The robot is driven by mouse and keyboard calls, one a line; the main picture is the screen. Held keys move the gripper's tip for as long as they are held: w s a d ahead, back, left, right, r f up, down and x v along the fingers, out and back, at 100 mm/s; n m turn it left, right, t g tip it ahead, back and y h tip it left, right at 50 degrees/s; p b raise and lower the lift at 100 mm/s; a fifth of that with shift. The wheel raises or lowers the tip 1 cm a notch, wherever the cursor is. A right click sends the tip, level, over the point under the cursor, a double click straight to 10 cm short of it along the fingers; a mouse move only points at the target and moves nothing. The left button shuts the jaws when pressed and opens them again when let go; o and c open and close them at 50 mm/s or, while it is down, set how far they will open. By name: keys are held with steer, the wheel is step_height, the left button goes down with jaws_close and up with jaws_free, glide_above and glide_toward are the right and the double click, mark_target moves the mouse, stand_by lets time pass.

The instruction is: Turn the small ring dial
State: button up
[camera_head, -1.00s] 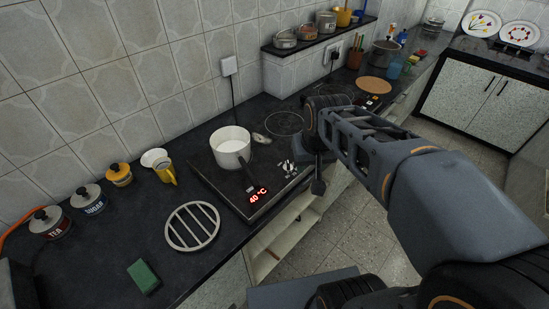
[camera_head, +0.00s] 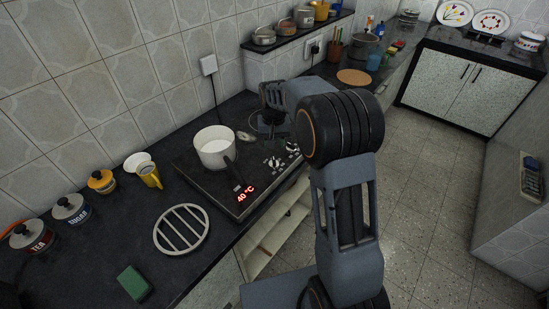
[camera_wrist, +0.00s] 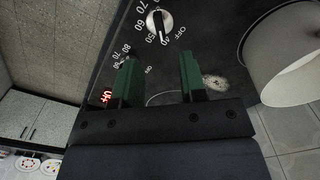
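Two black-and-white dials sit on the hob's front strip. In the head view, the nearer dial (camera_head: 273,162) and the farther dial (camera_head: 292,146) are side by side. I cannot tell which one is the small ring dial. In the wrist view, one dial (camera_wrist: 158,22) stands above the gap between my fingers, with numbers and OFF around it. The other dial (camera_wrist: 123,59) is partly hidden by the left finger. My gripper (camera_wrist: 158,76) has two green fingers wide apart with nothing between them. In the head view, my arm hides most of its fingers.
A white pot (camera_head: 215,148) stands on the hob, its handle toward the front edge; it also shows in the wrist view (camera_wrist: 288,50). A slatted trivet (camera_head: 181,229) and green sponge (camera_head: 134,283) lie on the counter. Floor at right is clear.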

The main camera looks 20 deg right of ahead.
mark_target(274, 160)
step_height(274, 160, down, 8)
stand_by(0.4)
steer(key=shift+d, duration=0.1)
jaws_close()
